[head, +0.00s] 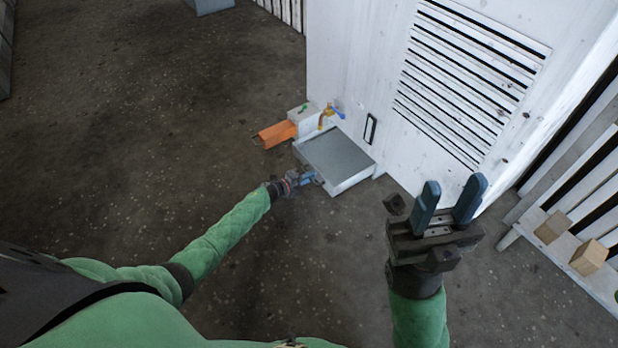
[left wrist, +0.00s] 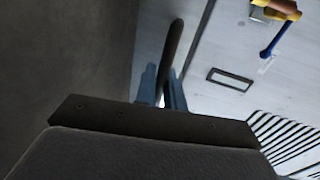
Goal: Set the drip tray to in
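The drip tray (head: 337,152) is a white box with a grey top, standing out from the foot of the white housing in the head view. My left gripper (head: 312,178) is low at the tray's near left front. In the left wrist view its blue fingers (left wrist: 165,88) stand on either side of a dark bar (left wrist: 175,50), which looks like a handle. A light gap shows between the fingers; whether they press on the bar I cannot tell. My right gripper (head: 449,203) is open and empty, raised in front of the housing.
The white housing (head: 360,60) has a louvred vent (head: 465,85) and a black-framed recess (head: 370,129). An orange block (head: 277,134) and a blue lever (head: 338,110) are beside the tray. A slatted bench with wooden blocks (head: 588,257) is at right. Floor at left is clear.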

